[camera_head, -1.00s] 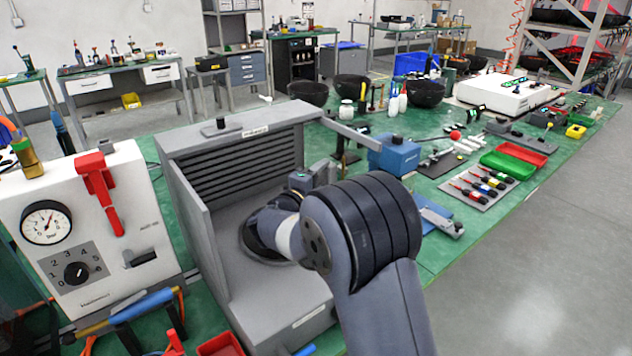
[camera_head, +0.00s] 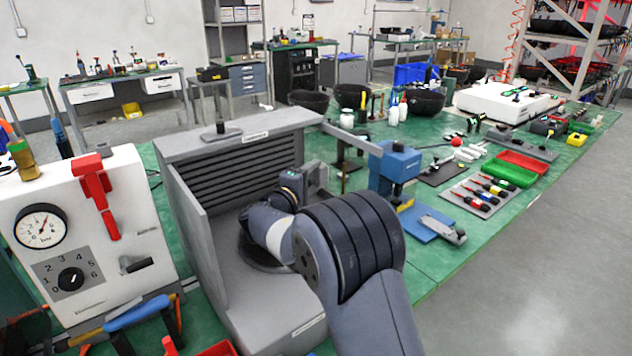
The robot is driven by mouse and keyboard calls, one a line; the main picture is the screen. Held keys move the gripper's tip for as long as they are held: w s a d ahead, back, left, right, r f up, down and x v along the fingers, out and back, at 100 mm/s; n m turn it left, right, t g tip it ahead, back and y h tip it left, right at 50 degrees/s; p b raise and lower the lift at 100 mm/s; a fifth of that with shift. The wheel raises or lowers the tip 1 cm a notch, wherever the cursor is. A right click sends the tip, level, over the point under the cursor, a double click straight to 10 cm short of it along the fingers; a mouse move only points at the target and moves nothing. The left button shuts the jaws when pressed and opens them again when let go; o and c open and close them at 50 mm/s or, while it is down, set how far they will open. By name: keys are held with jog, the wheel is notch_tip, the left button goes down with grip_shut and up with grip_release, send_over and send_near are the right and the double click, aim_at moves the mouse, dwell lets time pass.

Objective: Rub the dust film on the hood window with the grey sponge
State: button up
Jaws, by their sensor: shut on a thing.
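The grey hood (camera_head: 235,141) stands open-fronted on the green bench, with a slatted back and side panels. My arm reaches across its front right part. My gripper (camera_head: 316,178) is only partly visible beyond my wrist, at the hood's right side. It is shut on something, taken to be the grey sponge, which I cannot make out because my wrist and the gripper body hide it. The window and its dust film cannot be made out either. Whether the sponge touches the window cannot be told.
A white panel box (camera_head: 80,240) with a gauge and red lever stands left of the hood. A blue press-like device (camera_head: 396,165) stands close on the right. Beyond are black bowls (camera_head: 424,103), red and green trays (camera_head: 508,173) and screwdrivers. Open floor lies at the right.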

jog(key=shift+s+a+b, duration=0.25)
jog(key=shift+s+a, duration=0.3)
jog(key=shift+a, duration=0.3)
jog(key=shift+s+a+b, duration=0.3)
jog(key=shift+s+a, duration=0.3)
jog(key=shift+a, duration=0.2)
jog(key=shift+s+a+b, duration=0.25)
jog(key=shift+s+a, duration=0.3)
jog(key=shift+a, duration=0.3)
jog(key=shift+a, duration=0.1)
jog(key=shift+s+a+f+b, duration=0.1)
jog(key=shift+s+a+b, duration=0.65)
jog(key=shift+a, duration=0.2)
jog(key=shift+a, duration=0.1)
jog(key=shift+r, duration=0.25)
